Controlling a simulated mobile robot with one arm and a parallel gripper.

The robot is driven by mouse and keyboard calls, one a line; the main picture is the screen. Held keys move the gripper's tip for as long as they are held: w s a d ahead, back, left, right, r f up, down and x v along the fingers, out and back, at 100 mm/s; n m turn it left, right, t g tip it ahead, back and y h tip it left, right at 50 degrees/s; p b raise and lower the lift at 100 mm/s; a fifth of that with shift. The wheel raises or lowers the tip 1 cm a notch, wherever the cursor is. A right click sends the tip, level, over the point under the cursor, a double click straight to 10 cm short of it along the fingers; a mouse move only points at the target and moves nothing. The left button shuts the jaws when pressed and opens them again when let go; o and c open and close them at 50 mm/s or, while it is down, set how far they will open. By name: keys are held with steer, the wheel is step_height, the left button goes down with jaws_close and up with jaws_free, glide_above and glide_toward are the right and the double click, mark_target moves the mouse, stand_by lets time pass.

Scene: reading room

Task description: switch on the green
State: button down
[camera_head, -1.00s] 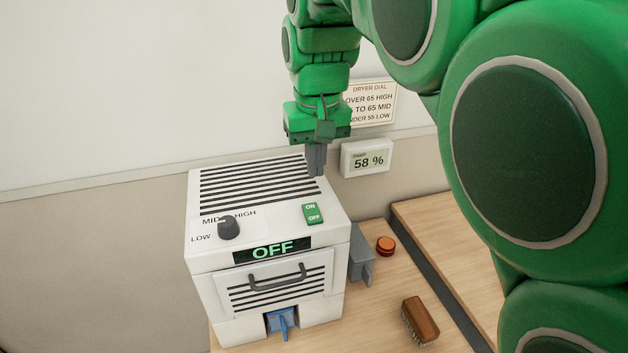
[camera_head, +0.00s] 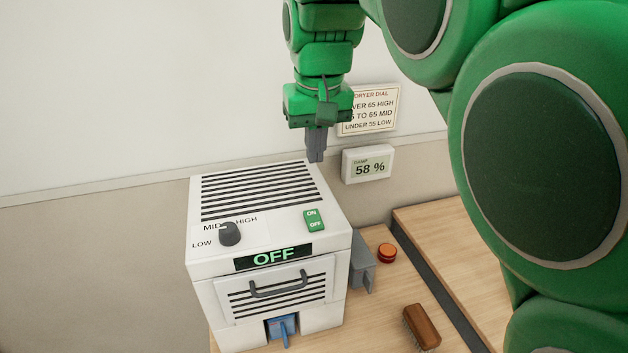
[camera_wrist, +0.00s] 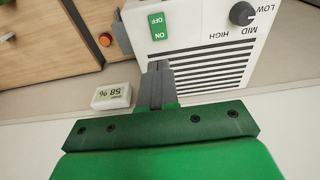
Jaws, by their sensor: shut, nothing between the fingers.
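The green switch (camera_head: 314,220), marked ON and OFF, is on the right of the top of a white dryer (camera_head: 210,270). It also shows in the wrist view (camera_wrist: 157,26). The dryer's display (camera_head: 272,257) reads OFF. My gripper (camera_head: 316,160) is shut and empty. It is above the rear right of the dryer's top, behind the switch and apart from it. In the wrist view the closed fingers (camera_wrist: 158,66) point toward the switch.
A damp meter (camera_head: 368,164) on the wall reads 58 %. A dial sign (camera_head: 368,110) above it is partly covered by my arm. An orange button (camera_head: 386,252) and a wooden brush (camera_head: 421,327) are on the table right of the dryer. A blue lever (camera_head: 283,330) is at its front.

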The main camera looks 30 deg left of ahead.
mark_target(311, 213)
steer(key=shift+a, duration=0.1)
steer(key=f, duration=0.4)
steer(key=w+a+f, duration=0.1)
steer(key=f, duration=0.8)
steer(key=shift+w+a+f, duration=0.25)
steer(key=shift+w+f, duration=0.1)
steer(key=shift+f, duration=0.1)
